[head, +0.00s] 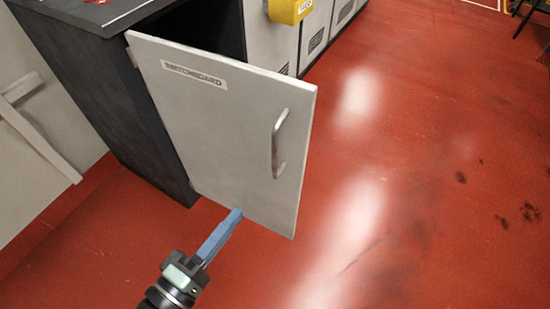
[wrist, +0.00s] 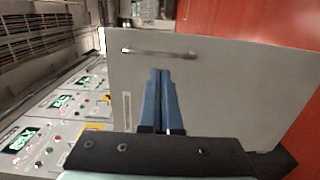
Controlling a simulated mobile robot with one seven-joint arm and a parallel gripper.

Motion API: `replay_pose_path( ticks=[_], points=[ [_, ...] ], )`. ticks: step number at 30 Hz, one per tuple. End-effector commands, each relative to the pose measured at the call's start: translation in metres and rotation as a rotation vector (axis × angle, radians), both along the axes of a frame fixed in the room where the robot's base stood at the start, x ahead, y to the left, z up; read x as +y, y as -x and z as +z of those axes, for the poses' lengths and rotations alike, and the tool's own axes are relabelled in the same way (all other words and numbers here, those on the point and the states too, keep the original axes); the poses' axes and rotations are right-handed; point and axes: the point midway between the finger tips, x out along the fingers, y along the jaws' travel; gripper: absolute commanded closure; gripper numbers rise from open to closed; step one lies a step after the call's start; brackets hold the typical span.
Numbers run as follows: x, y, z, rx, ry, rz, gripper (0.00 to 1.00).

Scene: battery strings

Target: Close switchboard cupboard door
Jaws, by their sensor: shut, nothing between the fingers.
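The switchboard cupboard door (head: 215,120) is a light grey panel with a "SWITCHBOARD" label and a vertical metal bar handle (head: 277,143). It stands swung open from the dark cupboard (head: 110,90), whose inside looks black. My gripper (head: 236,213) has blue fingers, shut and empty, in front of the door's lower part in the head view. In the wrist view the shut fingers (wrist: 159,74) point at the door's outer face (wrist: 240,90), just short of the handle (wrist: 158,53) in the picture. I cannot tell whether the fingertips touch the door.
A yellow box (head: 289,10) sits on the grey cabinets (head: 272,45) behind the door. Another grey panel with a diagonal bar (head: 35,130) stands at left. The red floor (head: 420,190) is clear to the right. Control panels with green displays (wrist: 60,102) show in the wrist view.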

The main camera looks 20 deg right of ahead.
Motion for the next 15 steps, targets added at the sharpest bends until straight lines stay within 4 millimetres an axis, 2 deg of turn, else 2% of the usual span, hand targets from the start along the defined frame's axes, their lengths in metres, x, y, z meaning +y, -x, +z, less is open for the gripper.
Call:
replay_pose_path(
  ticks=[5, 15],
  points=[
    [-0.013, -0.007, -0.002, 0.003, 0.015, -0.007, 1.0],
    [-0.071, -0.05, -0.002, -0.001, 0.012, -0.008, 1.0]
  ],
)
